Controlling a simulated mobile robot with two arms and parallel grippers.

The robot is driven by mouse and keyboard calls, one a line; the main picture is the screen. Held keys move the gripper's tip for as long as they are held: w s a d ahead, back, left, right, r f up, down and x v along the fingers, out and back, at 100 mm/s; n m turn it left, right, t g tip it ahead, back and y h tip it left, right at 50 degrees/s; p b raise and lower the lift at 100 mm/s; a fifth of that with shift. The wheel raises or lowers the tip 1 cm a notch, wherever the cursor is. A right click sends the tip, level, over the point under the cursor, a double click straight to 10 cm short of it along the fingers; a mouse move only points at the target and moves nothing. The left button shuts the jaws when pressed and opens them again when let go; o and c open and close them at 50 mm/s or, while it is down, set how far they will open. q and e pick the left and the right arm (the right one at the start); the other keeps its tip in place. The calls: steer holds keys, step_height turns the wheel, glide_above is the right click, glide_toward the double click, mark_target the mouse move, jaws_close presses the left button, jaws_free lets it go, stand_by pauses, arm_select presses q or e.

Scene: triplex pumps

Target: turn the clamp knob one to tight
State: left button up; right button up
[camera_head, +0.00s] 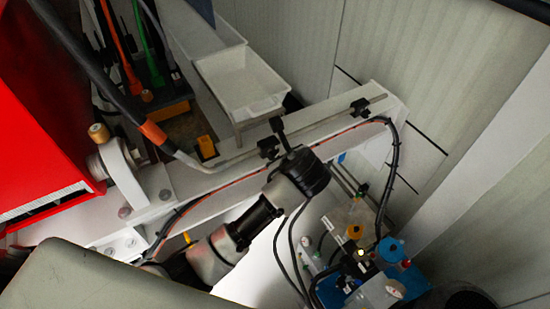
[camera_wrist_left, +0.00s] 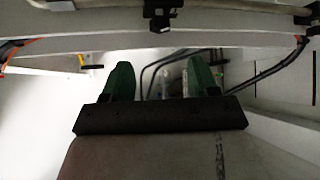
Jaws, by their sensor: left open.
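My left gripper (camera_wrist_left: 162,85) shows in the left wrist view with two green fingers spread wide apart and nothing between them. In the head view its grey and black arm reaches up to the pale beam; I cannot make out the fingers there. A black clamp (camera_head: 268,148) sits on the rod along the beam, just beyond the arm's end. A second black clamp (camera_head: 360,107) sits farther right on the rod. One black clamp (camera_wrist_left: 161,14) shows at the top of the wrist view, beyond and apart from the fingers. I cannot tell which carries knob one. My right gripper is not visible.
White trays (camera_head: 240,84) stand behind the beam (camera_head: 335,128). A black hose (camera_head: 393,160) loops down at the beam's right end. Blue pump equipment (camera_head: 391,252) with tubing is at lower right. A red housing (camera_head: 38,130) fills the left side.

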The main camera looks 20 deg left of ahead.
mark_target(274, 157)
arm_select(q)
steer(key=p+x, duration=0.2)
steer(key=x, duration=0.8)
steer(key=shift+a+r, duration=0.15)
steer(key=shift+a, duration=0.05)
steer(key=shift+w+a+f, duration=0.1)
steer(key=shift+w+f, duration=0.25)
steer(key=shift+f, duration=0.05)
steer(key=c, duration=0.9)
